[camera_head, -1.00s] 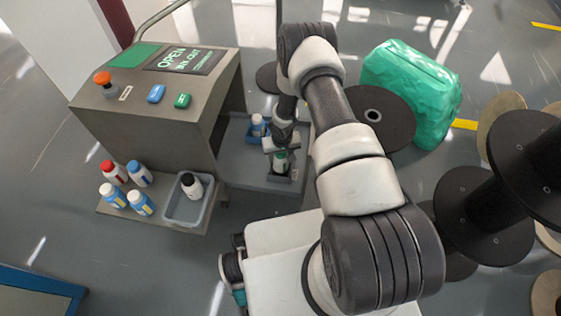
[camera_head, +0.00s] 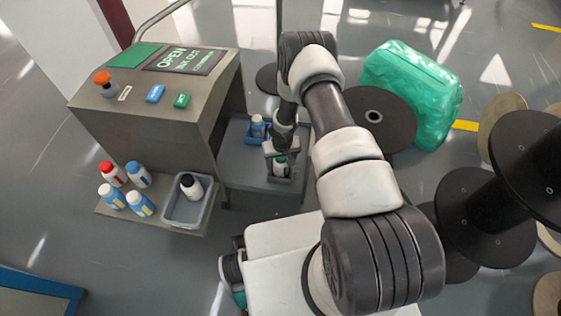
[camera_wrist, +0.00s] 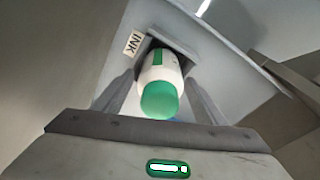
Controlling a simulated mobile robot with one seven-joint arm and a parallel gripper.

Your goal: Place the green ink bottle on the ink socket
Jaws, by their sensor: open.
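The green ink bottle, white with a green cap and green label, shows in the wrist view (camera_wrist: 160,85) and, partly hidden by my gripper, in the head view (camera_head: 281,168). Its base is at the dark square ink socket (camera_wrist: 176,44), beside a tag reading INK (camera_wrist: 133,43). Whether it is fully seated is hard to tell. My gripper (camera_wrist: 161,88) is open, with one finger on each side of the bottle and visible gaps between. The cap points toward the wrist camera.
A blue holder with a bottle (camera_head: 257,126) stands close behind my gripper. The machine cabinet (camera_head: 150,115) is to the left. Its side shelf holds several bottles and a grey tray (camera_head: 185,214) with a black-capped bottle. Large black spools (camera_head: 480,215) stand at the right.

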